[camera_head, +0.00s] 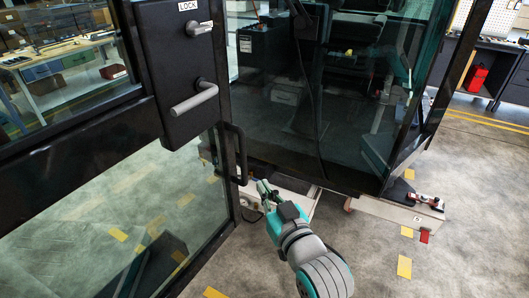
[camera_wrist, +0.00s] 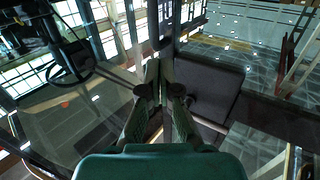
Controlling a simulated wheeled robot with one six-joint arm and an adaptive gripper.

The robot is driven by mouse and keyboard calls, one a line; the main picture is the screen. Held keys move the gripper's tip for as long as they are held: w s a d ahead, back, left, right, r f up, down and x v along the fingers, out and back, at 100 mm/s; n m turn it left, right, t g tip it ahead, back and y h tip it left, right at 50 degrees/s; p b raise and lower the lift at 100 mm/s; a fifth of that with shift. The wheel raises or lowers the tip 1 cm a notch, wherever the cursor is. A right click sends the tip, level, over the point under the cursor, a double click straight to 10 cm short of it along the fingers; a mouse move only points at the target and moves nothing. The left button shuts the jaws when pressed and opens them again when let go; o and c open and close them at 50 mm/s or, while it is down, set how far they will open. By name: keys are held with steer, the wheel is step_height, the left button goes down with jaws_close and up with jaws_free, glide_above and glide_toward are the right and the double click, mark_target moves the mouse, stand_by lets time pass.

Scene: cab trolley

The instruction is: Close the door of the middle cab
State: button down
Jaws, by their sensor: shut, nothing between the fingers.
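The cab door (camera_head: 70,130) stands open at the left of the head view. It has a black frame, glass panes, a black lock box (camera_head: 178,60) marked LOCK with two grey handles, and a black grab bar (camera_head: 237,153) near its edge. The cab (camera_head: 345,110), with dark glass and a seat inside, stands to the right of the door. My gripper (camera_head: 263,188) is just right of the door's lower edge, low in front of the cab. Whether it touches the door is unclear. In the wrist view my gripper (camera_wrist: 164,78) is shut and empty, with a dark panel (camera_wrist: 205,85) beyond it.
A white trolley base (camera_head: 400,212) marked 5 is under the cab, with a red-and-white item (camera_head: 425,200) on it. Yellow floor marks (camera_head: 404,267) lie on open floor at the right. A workbench (camera_head: 60,65) shows through the door glass. A steering wheel (camera_wrist: 70,62) shows at the wrist view's left.

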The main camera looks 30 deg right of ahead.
steer(key=r, duration=0.2)
glide_toward(242, 143)
steer(key=w, duration=0.7)
steer(key=shift+w+d, duration=0.1)
steer(key=shift+d, duration=0.2)
